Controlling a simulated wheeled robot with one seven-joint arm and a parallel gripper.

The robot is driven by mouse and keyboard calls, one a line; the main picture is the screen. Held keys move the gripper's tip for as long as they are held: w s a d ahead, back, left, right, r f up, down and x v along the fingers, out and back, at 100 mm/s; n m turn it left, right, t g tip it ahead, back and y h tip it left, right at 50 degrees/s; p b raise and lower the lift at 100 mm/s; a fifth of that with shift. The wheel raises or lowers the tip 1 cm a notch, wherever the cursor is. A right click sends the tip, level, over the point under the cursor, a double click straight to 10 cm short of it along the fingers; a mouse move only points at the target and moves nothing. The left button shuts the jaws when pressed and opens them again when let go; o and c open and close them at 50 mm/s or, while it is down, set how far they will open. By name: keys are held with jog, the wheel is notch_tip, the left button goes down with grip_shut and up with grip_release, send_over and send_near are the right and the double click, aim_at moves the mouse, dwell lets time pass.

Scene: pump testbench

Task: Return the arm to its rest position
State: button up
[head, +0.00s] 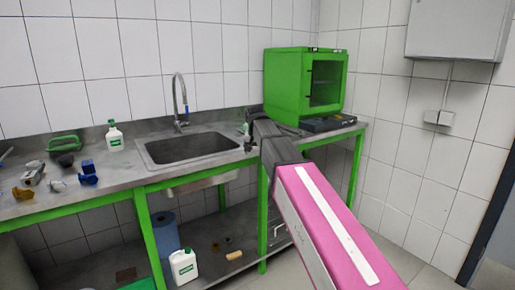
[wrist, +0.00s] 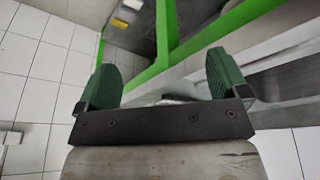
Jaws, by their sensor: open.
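My arm stretches in from the lower right of the head view, with a pink and white link and a dark wrist part. My gripper (head: 247,128) is at its far end, over the counter's front edge between the sink and the green cabinet, partly hidden by the wrist. In the wrist view my gripper (wrist: 164,76) shows two green fingers spread wide apart. Nothing is held between them. Below and beyond the fingers are the green bench frame and the floor.
The metal counter (head: 105,195) holds a sink (head: 190,148), a faucet (head: 181,100), a white bottle (head: 114,136), a green tray (head: 64,143) and several small parts. A green cabinet (head: 290,85) stands at the back right. A white jug (head: 183,266) is below. Floor at right is clear.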

jog(key=s+d+f+g, duration=0.1)
jog(key=s+d+f, duration=0.5)
jog(key=f, duration=0.5)
jog(key=s+d+f+n+g, duration=0.1)
jog(key=s+d+f, duration=0.5)
jog(key=s+f, duration=0.4)
jog(key=s+d+f+g, duration=0.1)
jog(key=s+d+f, duration=0.5)
jog(key=s+f, duration=0.3)
notch_tip(320, 180, down, 4)
jog(key=shift+d+f+n+y, duration=0.25)
jog(key=shift+d+n+y, duration=0.05)
jog(key=shift+d+y, duration=0.1)
jog(key=shift+s, duration=0.1)
